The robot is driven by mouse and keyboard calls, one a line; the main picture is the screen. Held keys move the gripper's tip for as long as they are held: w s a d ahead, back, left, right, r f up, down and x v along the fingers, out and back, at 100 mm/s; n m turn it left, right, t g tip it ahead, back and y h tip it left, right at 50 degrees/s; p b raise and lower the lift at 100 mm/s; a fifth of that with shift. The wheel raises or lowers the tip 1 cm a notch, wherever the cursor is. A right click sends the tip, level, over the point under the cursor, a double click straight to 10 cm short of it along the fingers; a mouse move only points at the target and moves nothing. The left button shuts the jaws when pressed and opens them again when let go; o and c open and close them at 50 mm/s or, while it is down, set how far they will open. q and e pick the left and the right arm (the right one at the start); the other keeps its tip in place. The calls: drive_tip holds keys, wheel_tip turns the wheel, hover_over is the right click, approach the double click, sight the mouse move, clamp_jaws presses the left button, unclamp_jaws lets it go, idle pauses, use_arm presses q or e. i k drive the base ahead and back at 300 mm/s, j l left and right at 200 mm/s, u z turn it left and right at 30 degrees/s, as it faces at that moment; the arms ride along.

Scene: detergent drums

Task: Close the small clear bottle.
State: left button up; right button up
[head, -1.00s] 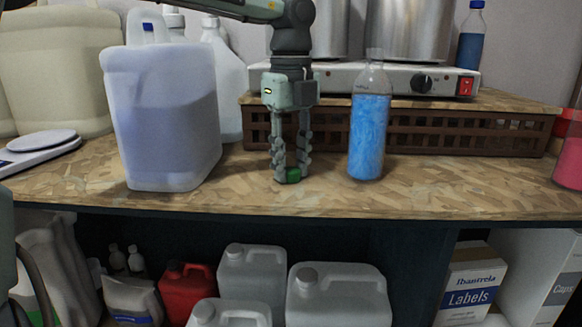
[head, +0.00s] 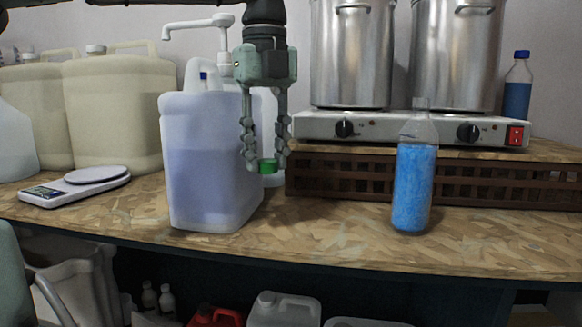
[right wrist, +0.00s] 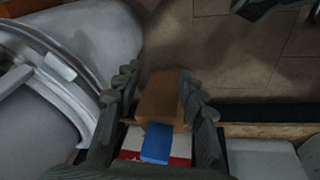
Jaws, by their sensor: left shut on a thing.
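The small clear bottle (head: 415,185) stands upright on the bench in the head view, holding blue liquid. Its narrow neck is bare, with no cap on it. My left gripper (head: 266,162) points down and is shut on a small green cap (head: 268,167), held above the bench. It is to the left of the bottle and well apart from it, in front of the whitish jug's right edge. My right gripper (right wrist: 162,95) shows only in the right wrist view, fingers wide apart, with nothing clearly held.
A large whitish jug (head: 210,160) stands left of the bottle. A hot plate (head: 400,128) with two steel pots rests on a brown crate (head: 340,178) behind the bottle. A scale (head: 75,187) is at left. A blue-capped bottle (head: 517,88) is at back right. The bench front is clear.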

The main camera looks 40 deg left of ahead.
sight(418, 141)
drive_tip(key=k, duration=1)
